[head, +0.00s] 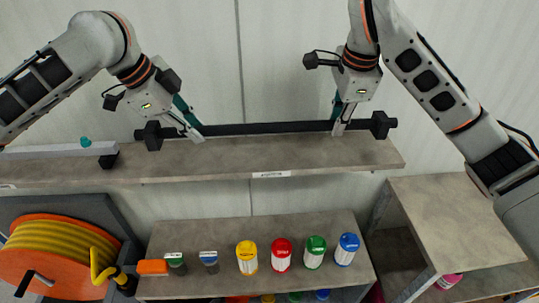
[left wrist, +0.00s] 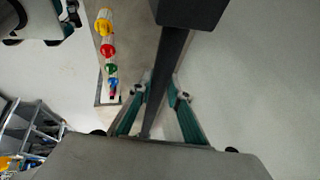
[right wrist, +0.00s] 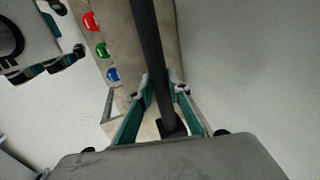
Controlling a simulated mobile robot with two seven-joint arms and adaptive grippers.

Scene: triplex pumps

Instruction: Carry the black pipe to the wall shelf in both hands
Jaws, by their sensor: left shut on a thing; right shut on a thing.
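The black pipe (head: 265,128) lies level across the head view, over the wall shelf (head: 225,160), with a wider black block at each end. I cannot tell whether it touches the shelf. My left gripper (head: 192,133) is shut on the pipe near its left end. My right gripper (head: 339,128) is shut on it near its right end. In the left wrist view the pipe (left wrist: 165,80) runs between the fingers of my left gripper (left wrist: 160,95). In the right wrist view the pipe (right wrist: 150,50) passes between the fingers of my right gripper (right wrist: 160,95).
A grey bar (head: 60,151) lies on the shelf's left part. A lower shelf (head: 300,225) holds several colored-lid containers, including a yellow one (head: 247,257). An orange hose reel (head: 60,255) stands at lower left, an open cabinet (head: 450,215) at right. The pale wall (head: 270,60) is behind.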

